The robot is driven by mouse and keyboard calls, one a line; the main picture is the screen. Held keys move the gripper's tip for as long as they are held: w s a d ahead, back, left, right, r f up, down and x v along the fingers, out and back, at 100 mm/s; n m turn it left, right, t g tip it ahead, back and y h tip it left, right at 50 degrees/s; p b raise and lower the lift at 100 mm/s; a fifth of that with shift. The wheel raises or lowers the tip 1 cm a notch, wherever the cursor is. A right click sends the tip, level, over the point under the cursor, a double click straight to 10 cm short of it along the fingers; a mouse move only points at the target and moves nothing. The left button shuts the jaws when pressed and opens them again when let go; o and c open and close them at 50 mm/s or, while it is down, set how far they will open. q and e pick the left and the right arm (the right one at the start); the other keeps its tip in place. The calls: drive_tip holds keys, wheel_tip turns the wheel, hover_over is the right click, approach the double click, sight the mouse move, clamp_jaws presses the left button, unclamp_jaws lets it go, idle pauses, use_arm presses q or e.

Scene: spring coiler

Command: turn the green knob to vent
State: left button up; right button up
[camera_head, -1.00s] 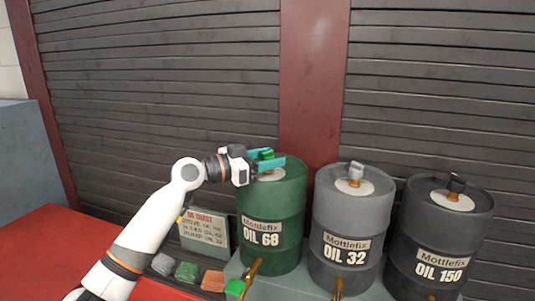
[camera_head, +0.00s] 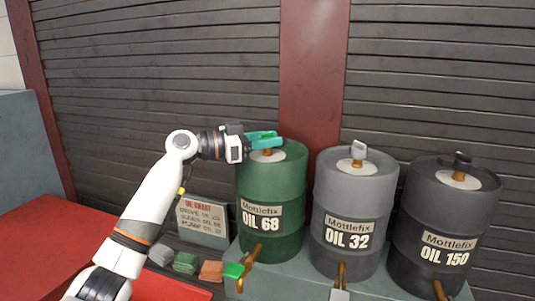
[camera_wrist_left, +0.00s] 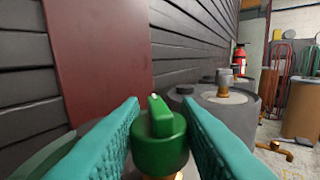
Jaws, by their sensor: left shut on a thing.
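The green knob (camera_wrist_left: 160,140) sits on a brass stem on top of the green drum (camera_head: 272,185) marked OIL 68. It has a raised grip bar with a small white mark. In the head view it is mostly hidden by my fingers. My left gripper (camera_head: 279,139) reaches in from the left, level with the knob. Its teal fingers, also in the left wrist view (camera_wrist_left: 161,108), lie on both sides of the knob and are shut on it. My right gripper is not in view.
A grey drum (camera_head: 355,200) marked OIL 32 and a dark drum (camera_head: 443,215) marked OIL 150 stand to the right, each with a top knob. A green tap handle (camera_head: 233,270) is low on the green drum.

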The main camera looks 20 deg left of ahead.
use_arm(q)
drive_tip(key=shift+m+g+h, duration=0.4)
drive_tip(key=shift+m+g, duration=0.1)
drive_tip(key=shift+g, duration=0.2)
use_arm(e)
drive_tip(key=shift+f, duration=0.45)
use_arm(q)
drive_tip(key=o, duration=0.9)
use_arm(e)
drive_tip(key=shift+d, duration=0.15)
use_arm(q)
drive_tip(key=shift+o, duration=0.2)
drive_tip(key=shift+a, duration=0.1)
drive_tip(key=shift+s+a+f+b, duration=0.15)
drive_tip(key=shift+s+a+b, duration=0.05)
drive_tip(key=shift+a+b, duration=0.15)
drive_tip(key=b+v, duration=0.3)
drive_tip(key=v, duration=0.8)
drive_tip(key=shift+b, duration=0.35)
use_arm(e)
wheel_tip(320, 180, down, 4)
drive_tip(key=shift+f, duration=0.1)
